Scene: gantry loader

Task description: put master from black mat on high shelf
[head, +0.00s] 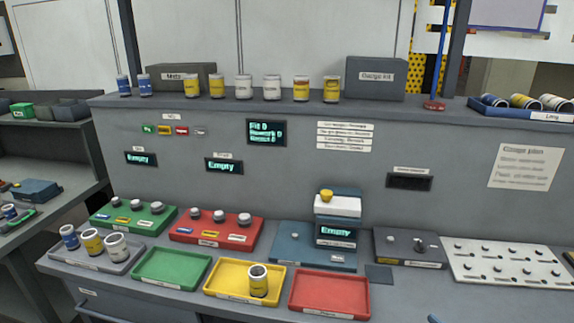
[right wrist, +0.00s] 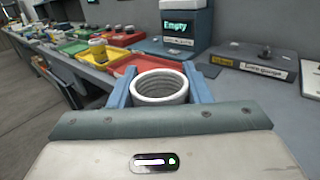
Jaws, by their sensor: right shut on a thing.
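My right gripper (right wrist: 160,86) is shut on a white-rimmed hollow cylinder (right wrist: 160,99) with a ridged inside, which appears to be the master. Its blue fingers press on both sides of it, and its lower part is hidden by the gripper body. The small black mat (head: 379,274) lies bare on the bench in the head view, right of the red tray. The high shelf (head: 270,106) runs along the top of the back panel and carries a row of cans. My left gripper is not in view.
Grey boxes (head: 376,78) stand at the back of the shelf. A red round thing (head: 434,106) and a blue tray (head: 520,115) are at its right. A yellow tray (head: 243,279) with one can and an empty red tray (head: 329,295) lie on the bench.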

